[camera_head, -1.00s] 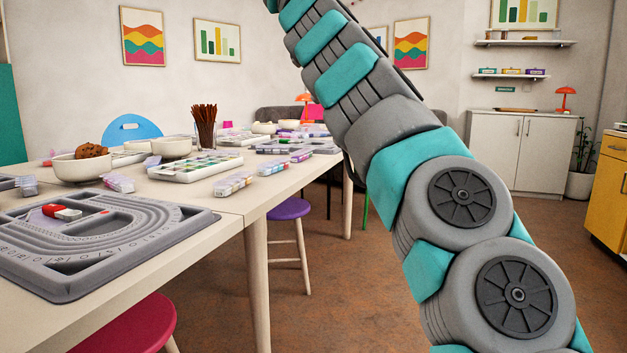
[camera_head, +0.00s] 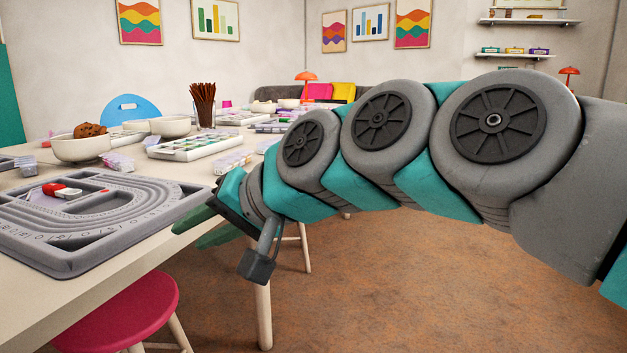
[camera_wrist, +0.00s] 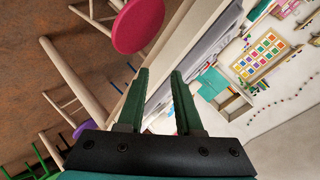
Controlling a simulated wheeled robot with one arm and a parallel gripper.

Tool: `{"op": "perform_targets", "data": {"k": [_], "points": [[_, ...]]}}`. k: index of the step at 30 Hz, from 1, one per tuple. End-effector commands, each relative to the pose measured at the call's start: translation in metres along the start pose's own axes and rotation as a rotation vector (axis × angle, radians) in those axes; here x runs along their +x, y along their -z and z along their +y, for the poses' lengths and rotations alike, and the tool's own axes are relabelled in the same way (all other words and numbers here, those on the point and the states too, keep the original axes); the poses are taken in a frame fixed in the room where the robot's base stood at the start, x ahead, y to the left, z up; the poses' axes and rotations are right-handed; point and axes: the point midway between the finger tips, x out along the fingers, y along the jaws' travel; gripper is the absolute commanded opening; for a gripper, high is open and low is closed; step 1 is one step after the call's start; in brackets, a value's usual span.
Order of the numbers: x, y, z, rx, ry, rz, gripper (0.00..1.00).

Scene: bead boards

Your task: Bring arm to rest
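My gripper (camera_wrist: 158,90) shows in the wrist view with its two green fingers apart and nothing between them. In the head view my gripper (camera_head: 205,228) is at the end of my arm, which reaches in from the right. Its fingers are beside the table's (camera_head: 130,290) front edge, just right of the grey bead board (camera_head: 70,262). The arm hides part of the table behind it. I cannot tell the exact gap between the fingers and the table edge.
A red and white piece (camera_head: 62,190) lies on the bead board. A pink stool (camera_head: 118,310) stands in front of the table. Bowls (camera_head: 82,150), a cup of sticks (camera_head: 204,105) and bead boxes (camera_head: 185,145) stand on the table. The brown floor (camera_head: 400,290) under my arm is clear.

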Motion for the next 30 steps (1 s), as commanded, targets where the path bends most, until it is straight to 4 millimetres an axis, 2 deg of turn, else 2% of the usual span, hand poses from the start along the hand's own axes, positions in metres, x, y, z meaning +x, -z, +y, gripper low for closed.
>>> {"op": "perform_targets", "data": {"k": [1, 5, 6, 8, 12, 15, 18, 24, 28, 30], "points": [[0.001, -0.013, 0.031, -0.013, -0.076, -0.024, 0.34], [-0.002, -0.051, 0.107, -0.039, -0.261, -0.104, 0.34], [-0.006, -0.064, 0.133, -0.042, -0.321, -0.136, 0.34], [-0.013, -0.084, 0.168, -0.040, -0.403, -0.181, 0.34], [-0.041, -0.134, 0.244, -0.015, -0.583, -0.301, 0.34], [-0.064, -0.170, 0.284, 0.017, -0.682, -0.387, 0.34], [-0.084, -0.200, 0.312, 0.050, -0.753, -0.458, 0.34], [-0.121, -0.252, 0.348, 0.120, -0.855, -0.582, 0.34], [-0.143, -0.283, 0.363, 0.168, -0.902, -0.653, 0.34], [-0.151, -0.270, 0.346, 0.159, -0.897, -0.648, 0.34]]}}
